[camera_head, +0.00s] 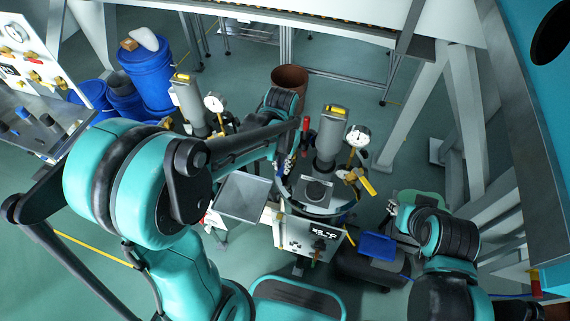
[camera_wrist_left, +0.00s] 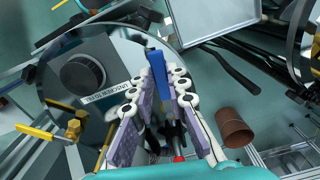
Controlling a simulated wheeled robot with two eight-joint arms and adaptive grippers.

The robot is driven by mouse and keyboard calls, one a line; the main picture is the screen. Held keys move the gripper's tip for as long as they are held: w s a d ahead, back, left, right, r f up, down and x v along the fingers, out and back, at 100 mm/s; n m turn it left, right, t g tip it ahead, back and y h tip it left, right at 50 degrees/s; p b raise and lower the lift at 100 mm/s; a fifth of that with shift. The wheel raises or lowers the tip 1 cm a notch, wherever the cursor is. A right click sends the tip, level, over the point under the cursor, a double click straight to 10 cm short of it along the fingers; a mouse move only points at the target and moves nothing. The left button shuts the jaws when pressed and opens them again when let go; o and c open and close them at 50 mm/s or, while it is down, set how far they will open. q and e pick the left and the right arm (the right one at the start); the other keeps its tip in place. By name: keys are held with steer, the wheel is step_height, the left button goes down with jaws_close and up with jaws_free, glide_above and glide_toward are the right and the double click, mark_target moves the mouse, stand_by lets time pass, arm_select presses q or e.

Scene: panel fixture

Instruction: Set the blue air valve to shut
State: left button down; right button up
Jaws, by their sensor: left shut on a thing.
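The blue air valve's handle (camera_wrist_left: 156,68) shows in the left wrist view as a flat blue bar between my left fingertips, beside the round metal lid with a black knob (camera_wrist_left: 82,75). My left gripper (camera_wrist_left: 158,90) is closed on this handle, its purple pads on either side. In the head view my left gripper (camera_head: 284,150) reaches down at the left side of the pressure vessel, and the handle is mostly hidden there. My right gripper (camera_head: 396,212) is at the lower right, apart from the vessel; its fingers are too small to read.
A grey cylinder (camera_head: 329,135), a pressure gauge (camera_head: 358,137) and a yellow handle (camera_head: 367,185) stand close by on the vessel. A red handle (camera_head: 305,128) is near my left gripper. A brown pot (camera_head: 290,77) stands behind. A blue piece (camera_head: 378,246) lies at the lower right.

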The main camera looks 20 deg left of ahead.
arm_select(q)
steer(key=a+m, duration=0.1)
steer(key=m, duration=0.1)
steer(key=w+a+m, duration=0.1)
steer(key=m, duration=0.1)
steer(key=shift+a+m, duration=0.2)
steer(key=shift+m, duration=0.1)
steer(key=w+a+m, duration=0.3)
steer(key=w+m, duration=0.2)
steer(key=m, duration=0.6)
steer(key=shift+w+m, duration=0.3)
steer(key=shift+w, duration=0.1)
steer(key=c, duration=1.5)
jaws_free()
